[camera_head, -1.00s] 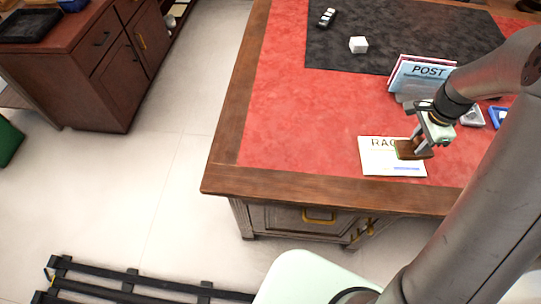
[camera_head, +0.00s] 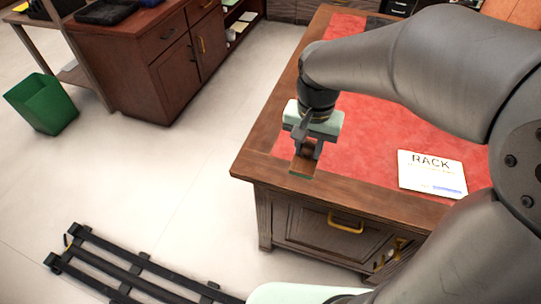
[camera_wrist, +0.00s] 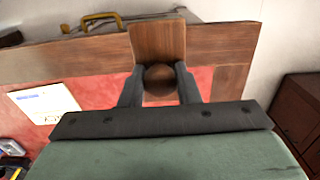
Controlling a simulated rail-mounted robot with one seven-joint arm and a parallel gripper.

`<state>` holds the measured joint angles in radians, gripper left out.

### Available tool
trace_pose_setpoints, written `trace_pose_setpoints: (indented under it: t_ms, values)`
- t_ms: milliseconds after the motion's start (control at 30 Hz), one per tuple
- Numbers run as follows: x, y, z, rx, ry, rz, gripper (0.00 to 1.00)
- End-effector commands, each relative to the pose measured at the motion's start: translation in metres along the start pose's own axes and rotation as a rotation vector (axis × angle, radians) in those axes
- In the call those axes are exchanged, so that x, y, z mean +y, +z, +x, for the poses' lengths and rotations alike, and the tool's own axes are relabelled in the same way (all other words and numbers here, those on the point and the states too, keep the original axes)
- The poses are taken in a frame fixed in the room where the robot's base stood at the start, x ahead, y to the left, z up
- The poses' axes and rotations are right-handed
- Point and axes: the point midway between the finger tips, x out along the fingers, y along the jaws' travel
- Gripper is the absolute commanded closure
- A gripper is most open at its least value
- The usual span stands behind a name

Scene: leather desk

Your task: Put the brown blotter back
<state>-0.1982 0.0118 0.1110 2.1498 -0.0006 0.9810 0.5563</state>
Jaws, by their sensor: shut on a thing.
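The brown blotter is a small wooden block with a round knob. In the wrist view the blotter (camera_wrist: 158,42) shows its flat wooden top and its knob between my two fingers. My gripper (camera_wrist: 159,76) is shut on the knob. In the head view my gripper (camera_head: 307,151) holds the blotter (camera_head: 302,168) above the front left part of the desk, near its wooden edge. A thin green line shows along the blotter's lower edge. Its underside is hidden.
A white card marked RACK (camera_head: 432,174) lies on the red leather to the right. The desk's wooden border (camera_head: 262,150) runs along its left and front. Behind it, to the left, stand a brown cabinet (camera_head: 150,62) and a green bin (camera_head: 42,104). My arm hides much of the desk.

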Motion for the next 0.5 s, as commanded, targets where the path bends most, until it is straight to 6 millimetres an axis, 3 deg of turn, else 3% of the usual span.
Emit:
trace_pose_setpoints:
  t_ms: [367,500]
  values:
    - [-0.042,-0.071,0.035,-0.002,0.001,-0.004,0.89]
    - [-0.054,-0.092,0.063,-0.004,0.002,-0.003,0.89]
